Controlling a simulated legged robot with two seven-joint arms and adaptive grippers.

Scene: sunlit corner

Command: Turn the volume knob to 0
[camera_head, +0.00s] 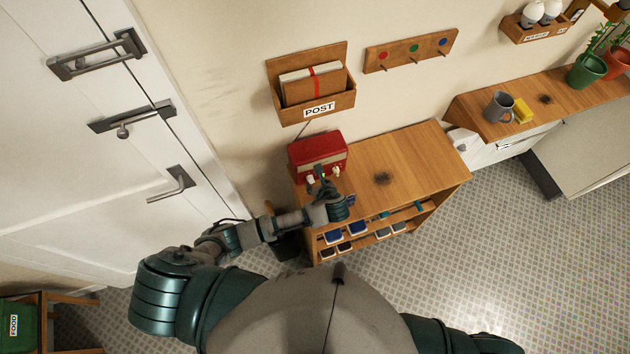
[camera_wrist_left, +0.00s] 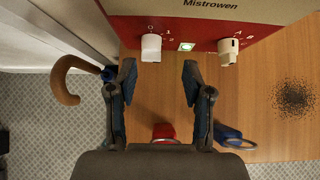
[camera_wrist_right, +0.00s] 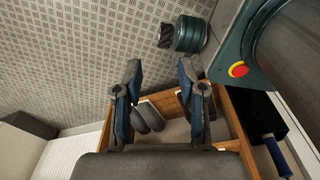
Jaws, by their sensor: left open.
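I cannot read which is the volume knob. My left gripper (camera_wrist_left: 158,78) is open and empty in front of the panel, its fingertips just short of the left knob and apart from it. My right gripper (camera_wrist_right: 158,76) is open and empty, away from the radio.
The wooden cabinet top (camera_head: 405,165) is mostly clear, with a dark stain (camera_head: 382,178). A curved brown handle (camera_wrist_left: 66,80), a red object (camera_wrist_left: 163,132) and a blue ring-shaped object (camera_wrist_left: 232,138) lie near my left gripper. A post holder (camera_head: 318,90) hangs above the radio.

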